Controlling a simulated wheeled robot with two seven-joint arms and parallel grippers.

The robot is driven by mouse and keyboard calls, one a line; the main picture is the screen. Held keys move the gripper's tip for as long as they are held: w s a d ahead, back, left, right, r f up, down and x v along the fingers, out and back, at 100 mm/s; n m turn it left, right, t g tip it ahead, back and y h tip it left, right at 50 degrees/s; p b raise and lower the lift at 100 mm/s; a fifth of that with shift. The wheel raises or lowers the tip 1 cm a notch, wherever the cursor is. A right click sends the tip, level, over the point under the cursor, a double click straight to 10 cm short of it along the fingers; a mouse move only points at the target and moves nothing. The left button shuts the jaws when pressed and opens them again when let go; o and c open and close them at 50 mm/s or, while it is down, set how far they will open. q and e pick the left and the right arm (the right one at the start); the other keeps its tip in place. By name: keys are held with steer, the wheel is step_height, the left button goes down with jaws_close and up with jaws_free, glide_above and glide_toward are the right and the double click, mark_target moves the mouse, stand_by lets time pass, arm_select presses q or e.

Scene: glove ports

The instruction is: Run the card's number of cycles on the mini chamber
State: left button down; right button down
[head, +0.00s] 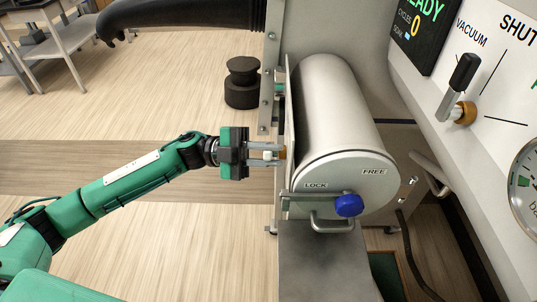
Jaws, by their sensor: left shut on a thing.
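The mini chamber (335,105) is a silver cylinder with a round end door (340,175) marked LOCK and FREE. The door looks closed. A bar with a blue knob (348,205) lies across the door below LOCK. My left gripper (277,153) is at the chamber's left side, shut on a small brown-orange thing (283,153), mostly hidden by the fingers. The display (418,35) shows part of READY and CYCLES 0. No card shows. My right gripper is out of view.
A pressure gauge (525,185), cut off, sits on the panel at right. A grey bench (320,265) lies below the door. A dark stacked round object (242,85) stands on the floor behind. A black sleeve (185,12) hangs at top.

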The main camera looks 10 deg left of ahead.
arm_select(q)
steer(key=shift+s+f+m+g+y+b, duration=0.15)
steer(key=shift+f+m+b, duration=0.1)
steer(key=shift+m, duration=0.3)
steer(key=shift+s+f+m+g+y+b, duration=0.15)
steer(key=shift+m+b, duration=0.1)
steer(key=shift+m, duration=0.3)
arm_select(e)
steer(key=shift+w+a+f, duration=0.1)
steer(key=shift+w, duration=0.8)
arm_select(q)
steer(key=c, duration=1.3)
jaws_free()
